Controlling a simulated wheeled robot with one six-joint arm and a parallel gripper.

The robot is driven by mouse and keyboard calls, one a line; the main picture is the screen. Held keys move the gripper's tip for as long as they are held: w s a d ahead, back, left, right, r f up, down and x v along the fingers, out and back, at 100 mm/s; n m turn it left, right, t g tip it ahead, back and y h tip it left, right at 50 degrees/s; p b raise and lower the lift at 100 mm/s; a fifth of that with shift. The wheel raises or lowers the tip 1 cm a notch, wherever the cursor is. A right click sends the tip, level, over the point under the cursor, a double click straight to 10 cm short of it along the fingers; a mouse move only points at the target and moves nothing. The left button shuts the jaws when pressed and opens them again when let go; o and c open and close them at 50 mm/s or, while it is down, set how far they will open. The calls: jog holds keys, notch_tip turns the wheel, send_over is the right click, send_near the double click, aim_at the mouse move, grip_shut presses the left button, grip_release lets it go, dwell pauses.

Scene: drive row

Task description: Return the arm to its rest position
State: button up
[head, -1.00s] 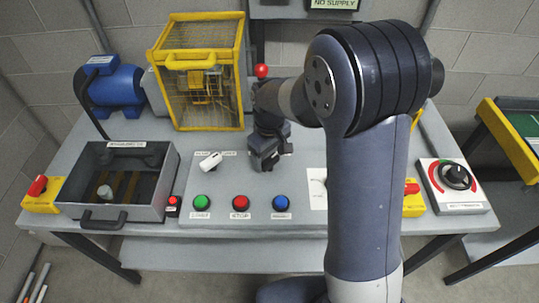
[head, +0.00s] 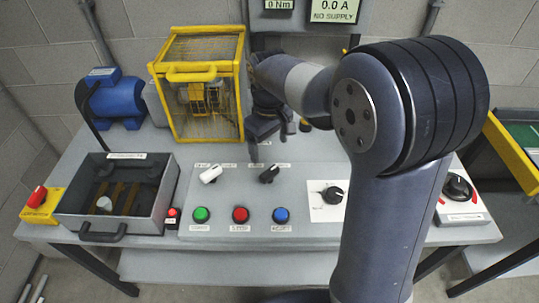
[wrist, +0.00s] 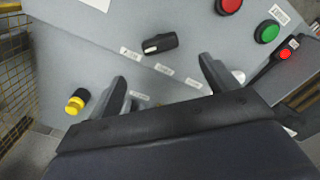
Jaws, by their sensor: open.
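My gripper (wrist: 163,88) shows in the wrist view with its two fingers apart and nothing between them. In the head view my gripper (head: 262,140) hangs above the back of the sloped control panel, in front of the yellow cage. A black selector knob (wrist: 160,43) lies beyond the fingertips in the wrist view, apart from them. The same black knob (head: 269,174) sits on the panel in the head view, just below my gripper. My arm fills the right middle of the head view and hides part of the bench behind it.
A yellow mesh cage (head: 206,67) stands close left of my gripper. A blue motor (head: 113,98) and an open grey box (head: 72,205) are further left.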

aim_at(270, 171)
jog(key=shift+r, duration=0.6)
jog(key=shift+f, duration=0.1)
notch_tip(270, 171, down, 11)
jog(key=shift+r, duration=0.15)
dwell(0.5)
